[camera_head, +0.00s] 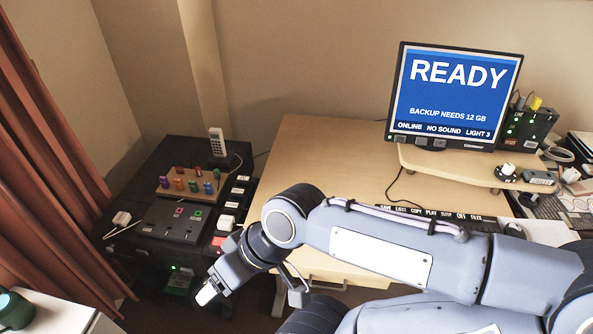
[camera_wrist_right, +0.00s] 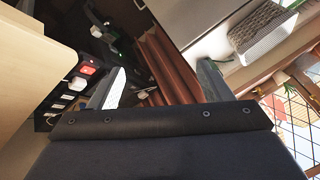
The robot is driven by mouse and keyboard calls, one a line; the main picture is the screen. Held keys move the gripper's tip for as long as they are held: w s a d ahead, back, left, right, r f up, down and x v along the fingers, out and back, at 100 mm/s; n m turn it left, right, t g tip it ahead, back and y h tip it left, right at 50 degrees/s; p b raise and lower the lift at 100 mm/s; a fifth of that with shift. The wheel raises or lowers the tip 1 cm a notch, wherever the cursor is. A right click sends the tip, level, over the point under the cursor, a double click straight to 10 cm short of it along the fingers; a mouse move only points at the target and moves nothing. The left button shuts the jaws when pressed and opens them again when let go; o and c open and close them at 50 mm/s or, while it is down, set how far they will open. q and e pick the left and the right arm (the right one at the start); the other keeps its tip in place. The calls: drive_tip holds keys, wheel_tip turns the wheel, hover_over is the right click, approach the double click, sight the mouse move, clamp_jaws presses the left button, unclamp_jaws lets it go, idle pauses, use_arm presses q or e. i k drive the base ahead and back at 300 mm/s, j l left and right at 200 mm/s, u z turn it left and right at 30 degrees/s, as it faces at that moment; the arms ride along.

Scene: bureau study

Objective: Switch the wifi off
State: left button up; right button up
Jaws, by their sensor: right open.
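No thing in view carries a readable wifi label. A small dark box with green lights (camera_head: 180,278) sits low under the front of the black cabinet, and the monitor (camera_head: 455,90) reads "ONLINE". A dark panel with two small switches (camera_head: 176,220) lies on the cabinet top, beside a row of white switches with a red one (camera_head: 219,243). The red switch also shows in the right wrist view (camera_wrist_right: 87,70). My right gripper (camera_head: 208,293) is in front of the cabinet, to the right of the green-lit box; its fingers (camera_wrist_right: 160,85) are apart and empty. My left gripper is out of view.
A wooden block with coloured pegs (camera_head: 190,184) and a white handset (camera_head: 217,142) stand on the cabinet (camera_head: 165,150). The wooden desk (camera_head: 310,150) is to the right. A red curtain (camera_head: 45,170) and a white surface (camera_head: 50,315) bound the left.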

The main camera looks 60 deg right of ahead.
sight(529, 143)
drive_tip(key=z, duration=3.4)
drive_tip(key=i+l+u, duration=0.15)
drive_tip(key=i+l, duration=0.5)
drive_tip(key=i+l+z, duration=0.3)
drive_tip(key=i, duration=0.2)
drive_tip(key=i+z, duration=0.3)
drive_tip(key=i, duration=0.2)
